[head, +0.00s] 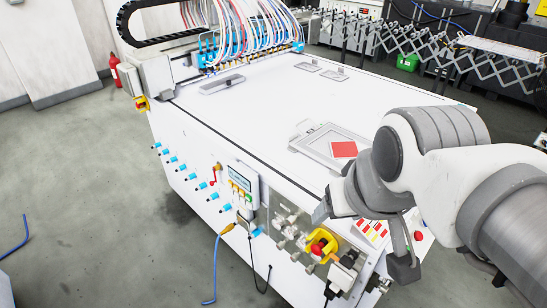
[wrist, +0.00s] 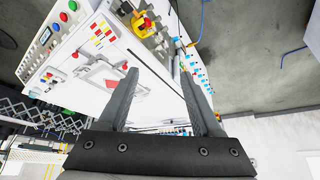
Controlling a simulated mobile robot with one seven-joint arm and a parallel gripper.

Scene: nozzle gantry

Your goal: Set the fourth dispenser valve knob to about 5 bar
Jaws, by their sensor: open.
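A row of several small blue knobs or fittings (head: 192,176) runs along the white front panel of the machine in the head view. Blue parts also show along the panel edge in the wrist view (wrist: 192,65). A cluster of silver fittings (head: 288,222) sits on a metal plate to their right. I cannot tell which part is the fourth valve knob, and no scale is readable. My gripper (head: 362,240) is near the machine's right front corner, right of the blue row. In the wrist view my gripper (wrist: 159,74) is open, with nothing between its fingers.
A yellow-and-red switch (head: 322,245) and a dark connector (head: 343,272) stick out by the right corner. A small display box (head: 240,182) and a blue cable (head: 216,262) are at the front. The white tabletop (head: 255,105) is mostly clear; floor at front left is open.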

